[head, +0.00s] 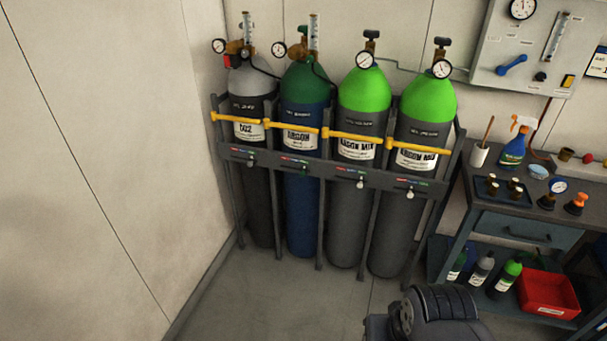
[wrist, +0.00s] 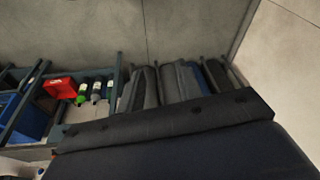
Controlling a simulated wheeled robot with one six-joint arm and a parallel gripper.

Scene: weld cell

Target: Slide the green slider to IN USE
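Several gas cylinders stand in a dark rack (head: 336,172) in the head view. Its front rail carries a small slider and coloured marks before each cylinder. A small green slider (head: 304,170) shows below the mark strip on the blue argon cylinder (head: 299,215). The lettering by it is too small to read, so its setting cannot be told. Part of my dark arm shows at the bottom of the head view, well short of the rack. In the wrist view a dark body, seemingly mine, covers the lower part. No fingertips show, and the sliders are not visible there.
Yellow straps (head: 371,138) cross the cylinders. A workbench (head: 520,227) with a spray bottle (head: 515,146) and small parts stands right of the rack, a red bin (head: 548,294) on its lower shelf. A wall closes the left side. The floor (head: 275,300) before the rack is clear.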

